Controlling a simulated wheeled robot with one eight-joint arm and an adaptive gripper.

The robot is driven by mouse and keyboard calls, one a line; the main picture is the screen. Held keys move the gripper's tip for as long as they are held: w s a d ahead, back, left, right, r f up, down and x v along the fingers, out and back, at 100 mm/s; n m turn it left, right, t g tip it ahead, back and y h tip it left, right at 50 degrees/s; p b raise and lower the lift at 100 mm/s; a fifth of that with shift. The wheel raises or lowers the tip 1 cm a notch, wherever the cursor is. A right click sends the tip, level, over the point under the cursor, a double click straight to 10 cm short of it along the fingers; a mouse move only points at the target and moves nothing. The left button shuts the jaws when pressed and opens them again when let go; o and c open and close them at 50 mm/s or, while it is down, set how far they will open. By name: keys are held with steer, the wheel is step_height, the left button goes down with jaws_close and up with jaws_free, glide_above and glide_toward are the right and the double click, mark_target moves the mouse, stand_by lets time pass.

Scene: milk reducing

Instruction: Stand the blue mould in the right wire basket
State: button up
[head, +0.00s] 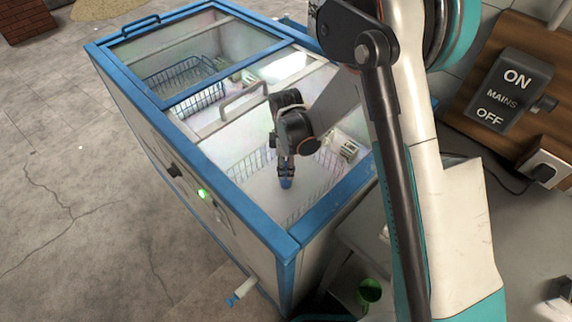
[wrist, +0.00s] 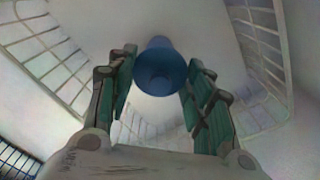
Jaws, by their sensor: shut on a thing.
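The blue mould (wrist: 160,66) is a small, cup-like piece, held between the two green-padded fingers of my gripper (head: 286,168) in the wrist view. In the head view the mould (head: 286,183) shows as a small blue tip below the gripper. My gripper reaches down into the open right part of the chest freezer, with the mould over the right wire basket (head: 246,166). Basket sides (wrist: 48,52) show left and right of the mould in the wrist view. I cannot tell whether the mould touches the basket floor.
The blue-framed chest freezer (head: 150,138) has glass lids with a handle (head: 243,99). Another wire basket (head: 190,80) stands in its left part. Small pale packs (head: 348,149) lie at the right basket's far side. A green cup (head: 369,291) stands outside, lower right.

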steer(key=o, duration=1.6)
steer(key=shift+f, duration=0.1)
steer(key=shift+c, duration=0.2)
step_height(320, 180, up, 12)
steer(key=p, duration=0.5)
